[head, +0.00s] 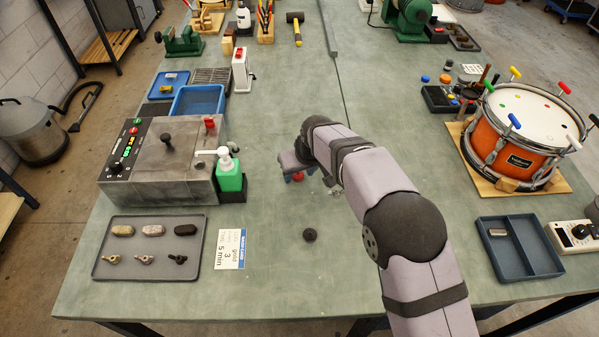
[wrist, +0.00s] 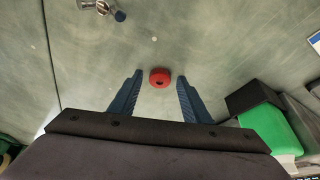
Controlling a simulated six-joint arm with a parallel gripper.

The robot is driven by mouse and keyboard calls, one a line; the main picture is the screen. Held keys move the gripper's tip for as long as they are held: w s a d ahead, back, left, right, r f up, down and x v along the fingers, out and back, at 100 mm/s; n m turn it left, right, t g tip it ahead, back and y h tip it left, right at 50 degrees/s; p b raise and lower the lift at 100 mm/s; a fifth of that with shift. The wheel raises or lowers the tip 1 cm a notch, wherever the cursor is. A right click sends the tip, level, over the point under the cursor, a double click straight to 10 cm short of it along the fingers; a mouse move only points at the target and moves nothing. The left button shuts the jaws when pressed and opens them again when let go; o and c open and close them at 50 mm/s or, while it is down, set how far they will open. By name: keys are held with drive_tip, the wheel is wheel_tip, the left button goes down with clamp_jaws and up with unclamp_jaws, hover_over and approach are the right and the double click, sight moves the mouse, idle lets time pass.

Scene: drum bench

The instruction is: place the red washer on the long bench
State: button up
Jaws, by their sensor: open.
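The red washer (wrist: 160,78) lies flat on the long bench (wrist: 110,55), a small disc with a dark hole. In the head view the red washer (head: 298,176) shows partly, just below my gripper. My gripper (wrist: 159,84) is open and empty, its two blue fingers to either side of the washer in the wrist view; I cannot tell whether they touch the bench. In the head view my gripper (head: 297,172) hangs over the middle of the bench, its fingers mostly hidden by the wrist.
A green bottle (head: 229,174) in a black holder stands left of my gripper. A small metal fitting (wrist: 103,8) lies near the washer. A dark round knob (head: 310,235) lies nearer the front. An orange drum (head: 515,140) stands at the right. The bench's front middle is mostly clear.

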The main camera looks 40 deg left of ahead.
drive_tip(key=b+v, duration=0.2)
drive_tip(key=v, duration=0.5)
